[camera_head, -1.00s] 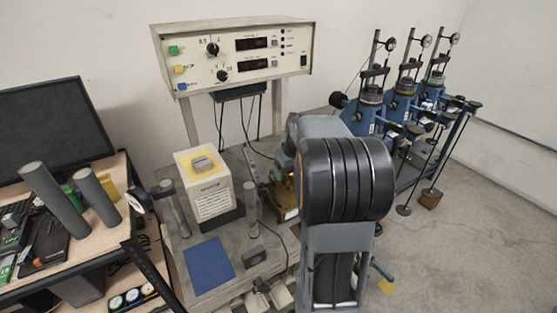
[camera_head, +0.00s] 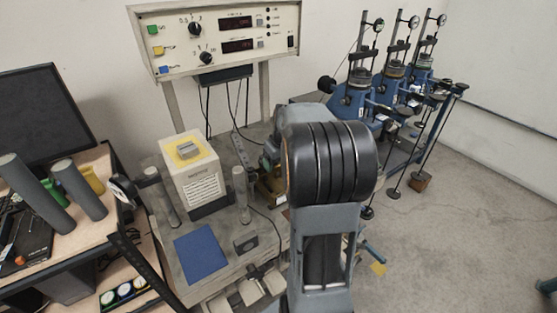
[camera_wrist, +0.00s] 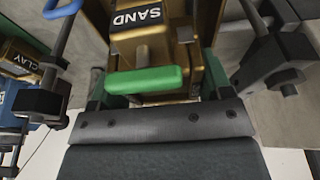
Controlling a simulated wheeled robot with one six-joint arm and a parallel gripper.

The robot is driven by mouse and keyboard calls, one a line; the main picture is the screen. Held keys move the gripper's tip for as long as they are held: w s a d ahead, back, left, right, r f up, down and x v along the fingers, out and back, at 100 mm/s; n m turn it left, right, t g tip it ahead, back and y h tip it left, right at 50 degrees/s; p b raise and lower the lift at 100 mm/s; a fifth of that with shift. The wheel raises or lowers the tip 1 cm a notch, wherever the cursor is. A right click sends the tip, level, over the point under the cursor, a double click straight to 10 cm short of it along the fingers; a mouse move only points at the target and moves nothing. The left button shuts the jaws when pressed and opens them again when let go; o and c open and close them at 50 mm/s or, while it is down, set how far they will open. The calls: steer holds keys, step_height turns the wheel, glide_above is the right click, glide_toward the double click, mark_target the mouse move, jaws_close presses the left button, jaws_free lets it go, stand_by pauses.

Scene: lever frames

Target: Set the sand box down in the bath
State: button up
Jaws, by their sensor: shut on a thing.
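The sand box (camera_wrist: 152,30) is a brass-coloured block with a black SAND label and a green bar handle (camera_wrist: 147,80), seen close up in the wrist view. My gripper (camera_wrist: 155,84) has dark green fingers on either side of this handle and is shut on it. Whether the box hangs free or rests on something I cannot tell. In the head view my arm hides the gripper. A brass-coloured item (camera_head: 269,186) shows partly beside my arm on the bench. I cannot pick out the bath with certainty.
A CLAY-labelled box (camera_wrist: 22,60) shows at the left of the wrist view. The bench (camera_head: 222,275) carries a white box (camera_head: 192,178), a blue mat (camera_head: 201,253) and grey posts. Blue lever frames (camera_head: 352,98) stand at the back right. Open floor (camera_head: 450,230) lies right.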

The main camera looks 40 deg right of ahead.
mark_target(279, 184)
steer(key=shift+s+b+x, duration=0.25)
steer(key=shift+b+x, duration=0.55)
steer(key=shift+x, duration=0.2)
steer(key=shift+s+b+x, duration=0.25)
steer(key=shift+b+x, duration=0.55)
steer(key=shift+x, duration=0.15)
steer(key=shift+s+b+x, duration=0.2)
steer(key=shift+b+x, duration=0.6)
steer(key=shift+x, duration=0.2)
steer(key=shift+f, duration=0.25)
steer(key=o, duration=1.2)
steer(key=shift+a, duration=0.1)
steer(key=shift+c, duration=0.2)
steer(key=shift+f, duration=0.1)
steer(key=v, duration=1.4)
